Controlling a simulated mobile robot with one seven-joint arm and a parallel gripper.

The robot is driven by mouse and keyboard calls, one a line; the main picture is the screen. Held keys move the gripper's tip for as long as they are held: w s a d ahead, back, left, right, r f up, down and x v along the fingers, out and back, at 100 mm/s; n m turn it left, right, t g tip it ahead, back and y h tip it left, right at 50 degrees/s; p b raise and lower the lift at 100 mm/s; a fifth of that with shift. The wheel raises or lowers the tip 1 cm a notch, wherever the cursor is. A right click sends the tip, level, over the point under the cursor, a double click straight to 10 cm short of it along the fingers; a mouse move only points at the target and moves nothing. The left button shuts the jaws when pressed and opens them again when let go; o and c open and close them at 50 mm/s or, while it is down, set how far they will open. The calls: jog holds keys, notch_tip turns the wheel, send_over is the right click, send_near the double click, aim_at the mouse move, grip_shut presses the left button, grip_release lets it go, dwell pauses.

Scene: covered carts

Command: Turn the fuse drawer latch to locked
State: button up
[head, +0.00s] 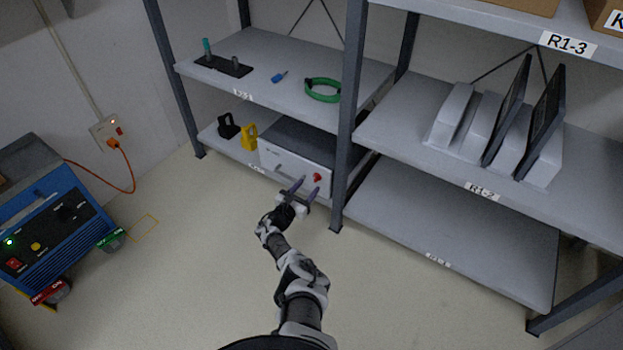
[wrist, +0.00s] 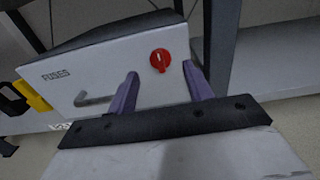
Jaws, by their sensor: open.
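The fuse drawer unit (head: 290,166) is a white-fronted box with a dark top on the lower left shelf. Its front reads FUSES in the wrist view (wrist: 105,72). The red round latch (head: 317,177) is on the right part of the front; in the wrist view the latch (wrist: 160,60) has a pale mark on its face. A grey bar handle (wrist: 95,98) is on the front, left of the latch. My gripper (head: 310,186) is open and empty, in front of the drawer. In the wrist view its purple fingertips (wrist: 160,70) appear either side of the latch; contact cannot be told.
A yellow padlock-shaped item (head: 249,137) and a black one (head: 227,127) stand left of the unit. A dark shelf post (head: 347,110) rises close on the right. A green ring (head: 322,90) lies on the shelf above. A blue machine (head: 50,220) stands left; the floor between is clear.

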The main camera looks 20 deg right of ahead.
jog(key=p+v, duration=0.3)
jog(key=v, duration=0.6)
jog(key=shift+s+a+p, duration=0.25)
jog(key=shift+p, duration=0.1)
